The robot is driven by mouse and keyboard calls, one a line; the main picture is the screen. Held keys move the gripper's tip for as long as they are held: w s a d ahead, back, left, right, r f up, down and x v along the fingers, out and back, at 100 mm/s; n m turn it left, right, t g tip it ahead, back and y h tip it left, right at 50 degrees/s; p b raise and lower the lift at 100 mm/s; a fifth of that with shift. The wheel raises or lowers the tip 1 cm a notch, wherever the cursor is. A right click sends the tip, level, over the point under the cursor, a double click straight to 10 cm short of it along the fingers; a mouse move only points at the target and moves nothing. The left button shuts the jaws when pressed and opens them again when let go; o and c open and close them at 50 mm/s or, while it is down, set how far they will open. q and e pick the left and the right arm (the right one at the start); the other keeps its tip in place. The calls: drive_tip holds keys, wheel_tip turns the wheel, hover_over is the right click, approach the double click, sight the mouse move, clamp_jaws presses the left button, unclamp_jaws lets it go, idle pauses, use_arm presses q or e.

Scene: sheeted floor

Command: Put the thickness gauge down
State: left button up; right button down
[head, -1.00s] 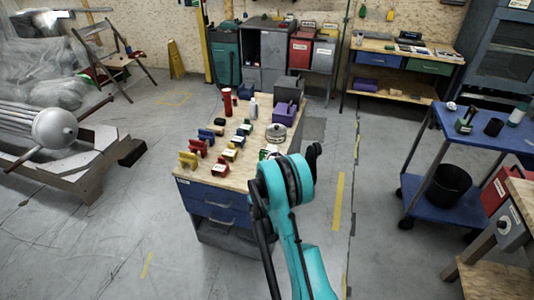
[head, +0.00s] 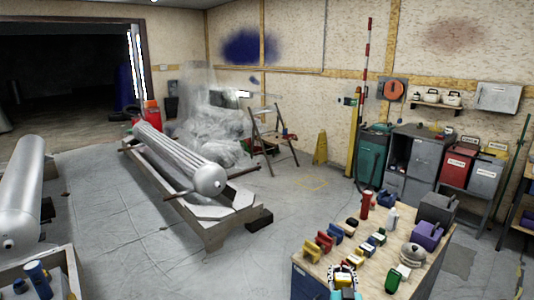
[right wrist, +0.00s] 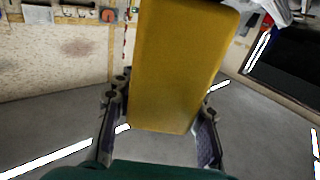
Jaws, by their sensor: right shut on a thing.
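A yellow, flat-sided block (right wrist: 182,62), which appears to be the thickness gauge, fills the upper middle of the right wrist view. My right gripper (right wrist: 160,118) has one finger on each side of it and is shut on it. In the head view my right gripper (head: 343,279) shows only partly at the bottom edge, in front of or over the wooden-topped cabinet (head: 325,264), with a bit of yellow at it. Whether the gauge touches anything is hidden. My left gripper is in neither view.
The cabinet top holds several coloured blocks, a red cylinder (head: 366,205), a purple box (head: 427,236), a round metal piece (head: 412,256) and a green item (head: 393,279). A long metal vessel (head: 180,160) lies on a frame at left. The floor between is mostly clear.

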drive_tip(key=s+a+r+n+y, duration=0.1)
drive_tip(key=s+a+n+y, duration=0.15)
drive_tip(key=a, duration=0.35)
drive_tip(key=w+d+f+m+g+h, duration=0.1)
drive_tip(key=d+f+m+g+h, duration=0.25)
drive_tip(key=d, duration=0.75)
drive_tip(key=w+d+f+m+g+h, duration=0.15)
drive_tip(key=d+m+h, duration=0.35)
drive_tip(key=d, duration=0.7)
drive_tip(key=d+f+m+g+h, duration=0.15)
drive_tip(key=d+f+h, duration=0.3)
drive_tip(key=d, duration=0.65)
drive_tip(key=shift+m+h, duration=0.25)
drive_tip(key=shift+h, duration=0.1)
drive_tip(key=w+a+f+b, duration=0.1)
drive_tip(key=w+f+b, duration=0.1)
drive_tip(key=w+f, duration=0.1)
drive_tip(key=w+a+f+b, duration=0.2)
drive_tip(key=w+f, duration=0.2)
drive_tip(key=w+a+f+b, duration=0.1)
drive_tip(key=w+f+b, duration=0.1)
drive_tip(key=w+f, duration=0.1)
drive_tip(key=shift+w+a+f, duration=0.15)
drive_tip(key=shift+a+f, duration=0.05)
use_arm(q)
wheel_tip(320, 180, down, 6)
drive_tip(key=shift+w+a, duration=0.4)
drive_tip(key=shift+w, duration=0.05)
use_arm(e)
drive_tip(key=shift+r, duration=0.15)
